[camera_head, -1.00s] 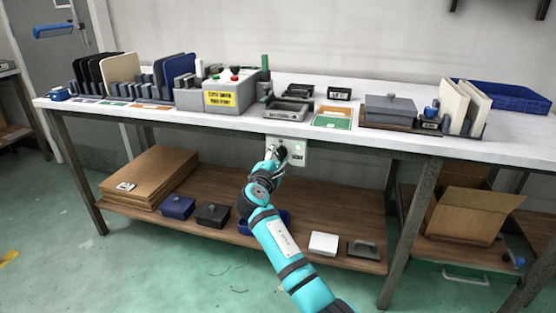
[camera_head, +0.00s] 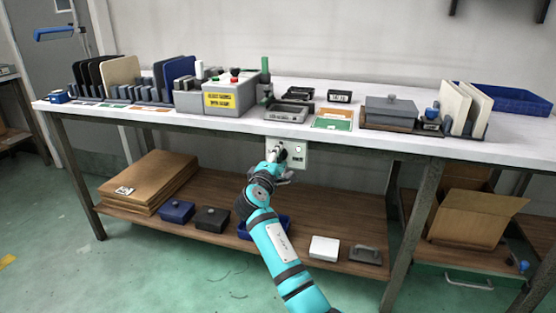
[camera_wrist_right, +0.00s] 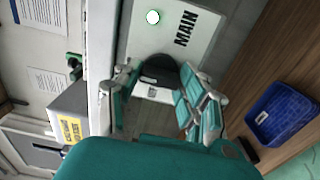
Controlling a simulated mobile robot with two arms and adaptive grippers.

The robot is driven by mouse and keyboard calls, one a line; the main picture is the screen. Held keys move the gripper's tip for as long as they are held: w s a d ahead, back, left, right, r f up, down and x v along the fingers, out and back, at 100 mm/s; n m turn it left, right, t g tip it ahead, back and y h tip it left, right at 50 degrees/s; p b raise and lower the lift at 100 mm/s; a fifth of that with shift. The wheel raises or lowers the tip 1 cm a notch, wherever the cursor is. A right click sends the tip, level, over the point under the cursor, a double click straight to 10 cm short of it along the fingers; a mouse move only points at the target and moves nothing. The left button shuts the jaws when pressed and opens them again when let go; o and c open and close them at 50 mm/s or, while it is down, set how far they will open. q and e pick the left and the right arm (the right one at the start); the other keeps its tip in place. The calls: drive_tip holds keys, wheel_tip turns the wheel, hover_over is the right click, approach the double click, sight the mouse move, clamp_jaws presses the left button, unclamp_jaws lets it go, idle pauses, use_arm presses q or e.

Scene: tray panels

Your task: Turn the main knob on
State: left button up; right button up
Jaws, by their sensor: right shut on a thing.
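The main switch panel (camera_head: 299,158) is a pale plate under the front edge of the workbench. My right gripper (camera_wrist_right: 160,84) is shut on the knob, with a finger at each side. In the head view my right gripper (camera_head: 277,155) hides most of the knob. My left gripper is not in view.
The white workbench (camera_head: 230,122) overhangs the panel and holds a grey box with a yellow label (camera_head: 218,100), racks and trays. The lower shelf (camera_head: 335,215) holds a blue bin (camera_head: 284,224), small boxes and flat cardboard. Open floor lies in front.

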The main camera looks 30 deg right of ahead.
drive_tip(key=shift+f, duration=0.15)
drive_tip(key=o, duration=1.2)
drive_tip(key=shift+c, duration=0.2)
drive_tip(key=shift+a, duration=0.1)
drive_tip(key=v, duration=1.2)
